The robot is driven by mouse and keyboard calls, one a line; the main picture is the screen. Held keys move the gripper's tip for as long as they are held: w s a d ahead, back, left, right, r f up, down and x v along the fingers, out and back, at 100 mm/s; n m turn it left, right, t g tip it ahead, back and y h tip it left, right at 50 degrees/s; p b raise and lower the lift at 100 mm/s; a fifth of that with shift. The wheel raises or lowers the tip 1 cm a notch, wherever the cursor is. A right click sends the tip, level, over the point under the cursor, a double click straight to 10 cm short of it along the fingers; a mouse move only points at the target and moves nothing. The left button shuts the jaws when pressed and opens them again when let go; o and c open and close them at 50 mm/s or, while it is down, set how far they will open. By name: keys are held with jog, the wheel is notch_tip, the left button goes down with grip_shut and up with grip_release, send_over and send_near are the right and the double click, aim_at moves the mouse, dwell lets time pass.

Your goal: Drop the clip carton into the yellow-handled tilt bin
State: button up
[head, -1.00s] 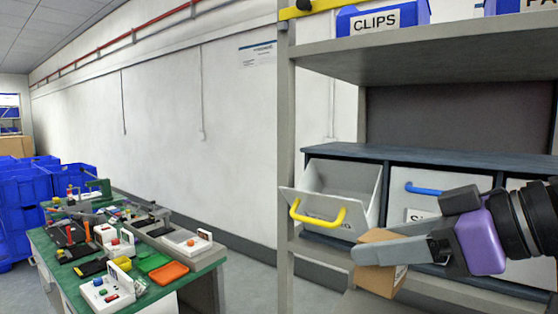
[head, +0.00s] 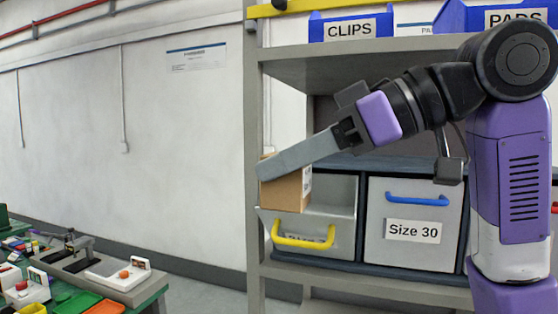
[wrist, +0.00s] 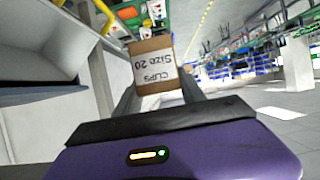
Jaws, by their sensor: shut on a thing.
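The clip carton (head: 286,191) is a small brown box held between the fingers of my gripper (head: 272,168). In the wrist view the carton (wrist: 154,67) shows a label reading "CLIPS Size 20", and the gripper fingers are on both its sides. The yellow-handled tilt bin (head: 335,240) is tilted open on the shelf, with its yellow handle (head: 303,240) at the front. In the head view the carton is above the bin's left part and overlaps its opening. I cannot tell how far above it is. The bin's own label is mostly hidden behind the handle.
A closed bin with a blue handle (head: 415,230), marked "Size 30", stands to the right. Blue CLIPS (head: 350,29) and PADS (head: 515,19) bins sit on the upper shelf (head: 400,62). The rack's left post (head: 254,150) is close to the carton. A cluttered green workbench (head: 85,290) stands at left.

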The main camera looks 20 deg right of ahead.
jog(key=w+d+p, duration=0.2)
jog(key=w+d, duration=0.4)
jog(key=w, duration=0.2)
jog(key=shift+w, duration=0.2)
dwell(0.4)
jog(key=o, duration=1.5)
jog(key=b+v, duration=0.1)
jog(key=v, duration=0.7)
jog(key=shift+f, duration=0.1)
